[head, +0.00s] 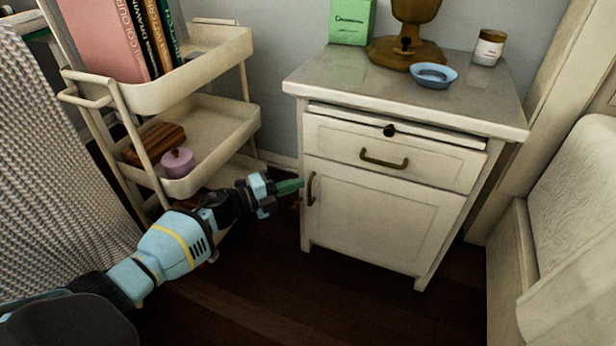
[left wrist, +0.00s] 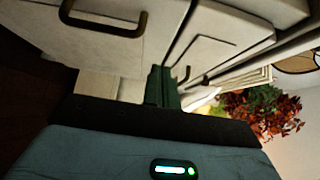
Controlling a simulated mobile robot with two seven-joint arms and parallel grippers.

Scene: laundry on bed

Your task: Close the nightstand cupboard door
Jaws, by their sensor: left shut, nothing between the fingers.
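The nightstand (head: 405,90) stands right of centre in the head view. Its cupboard door (head: 385,215) is the lower front panel and looks flush or nearly flush with the frame. A dark upright handle (head: 311,188) sits at the door's left edge. My left gripper (head: 291,186) is shut and empty, its green fingers pointing right, just left of the handle. I cannot tell whether they touch the door edge. In the left wrist view the shut fingers (left wrist: 162,88) are close to pale cabinet panels, with a dark handle (left wrist: 103,27) above left. My right gripper is not in view.
The drawer (head: 395,150) above the door looks shut. A cream trolley (head: 205,130) with books stands left, close to my left arm. On the nightstand top are a lamp base (head: 405,48), blue dish (head: 433,75), green box (head: 351,22) and jar (head: 488,47). Dark floor lies in front.

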